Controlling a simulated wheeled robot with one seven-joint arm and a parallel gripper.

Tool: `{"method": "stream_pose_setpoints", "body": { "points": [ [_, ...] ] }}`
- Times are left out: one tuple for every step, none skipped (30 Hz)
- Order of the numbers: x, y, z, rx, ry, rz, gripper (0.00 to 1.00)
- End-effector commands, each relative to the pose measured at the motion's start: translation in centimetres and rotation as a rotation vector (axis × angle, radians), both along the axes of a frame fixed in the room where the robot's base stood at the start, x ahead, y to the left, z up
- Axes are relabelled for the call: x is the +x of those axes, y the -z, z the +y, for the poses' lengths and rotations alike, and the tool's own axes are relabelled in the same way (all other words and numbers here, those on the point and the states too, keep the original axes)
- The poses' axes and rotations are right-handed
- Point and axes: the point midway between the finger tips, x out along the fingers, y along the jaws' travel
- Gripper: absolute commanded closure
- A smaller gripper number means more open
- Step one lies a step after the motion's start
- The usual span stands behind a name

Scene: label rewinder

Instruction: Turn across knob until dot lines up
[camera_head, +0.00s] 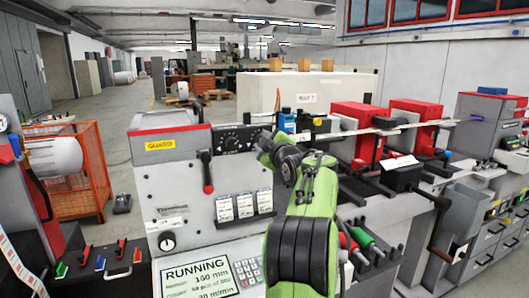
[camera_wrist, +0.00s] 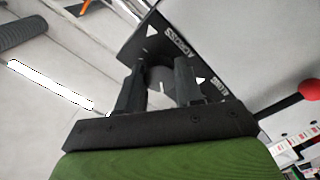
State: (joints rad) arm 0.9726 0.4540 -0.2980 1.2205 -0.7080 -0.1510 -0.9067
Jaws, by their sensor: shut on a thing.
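The across knob (camera_wrist: 160,76) is dark and round, on a black panel (camera_wrist: 158,38) lettered ACROSS and ALONG in the wrist view. My gripper (camera_wrist: 156,80) is shut on this knob, one finger on each side. White triangle marks sit on the panel around the knob. I cannot make out the dot on the knob. In the head view my gripper (camera_head: 267,142) is at the right end of the black panel (camera_head: 232,140), and my arm and hand hide the knob there.
A red-knobbed lever (camera_head: 207,174) stands below the panel; its red ball (camera_wrist: 309,89) shows in the wrist view. A blue sensor block (camera_head: 287,121) is close to the right of my gripper. Red units (camera_head: 358,120) stand farther right. A screen reading RUNNING (camera_head: 200,277) is below.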

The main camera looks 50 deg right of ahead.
Motion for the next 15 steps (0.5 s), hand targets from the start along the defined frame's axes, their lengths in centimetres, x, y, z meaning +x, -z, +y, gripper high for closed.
{"method": "stream_pose_setpoints", "body": {
  "points": [
    [0.0, 0.36, -0.04, -0.015, 0.001, 0.014, 0.95],
    [0.01, 0.33, -0.04, -0.026, 0.0, 0.019, 0.95],
    [0.02, 0.29, -0.03, -0.037, 0.0, 0.026, 0.95],
    [0.02, 0.28, -0.02, -0.045, 0.0, 0.031, 0.95],
    [0.03, 0.27, -0.02, -0.051, 0.0, 0.035, 0.95],
    [0.03, 0.26, -0.02, -0.06, 0.0, 0.04, 0.95],
    [0.04, 0.24, -0.02, -0.065, -0.001, 0.044, 0.95],
    [0.05, 0.23, -0.02, -0.069, -0.001, 0.046, 0.95],
    [0.05, 0.22, -0.02, -0.073, -0.001, 0.049, 0.95],
    [0.05, 0.2, -0.02, -0.076, -0.001, 0.05, 0.95],
    [0.05, 0.19, -0.02, -0.078, -0.001, 0.053, 0.95],
    [0.05, 0.18, -0.02, -0.08, -0.001, 0.054, 0.95],
    [0.05, 0.18, -0.02, -0.081, -0.001, 0.054, 0.95],
    [0.04, 0.17, -0.03, -0.082, -0.001, 0.055, 0.95],
    [0.05, 0.17, -0.02, -0.082, -0.001, 0.055, 0.95]
  ]
}}
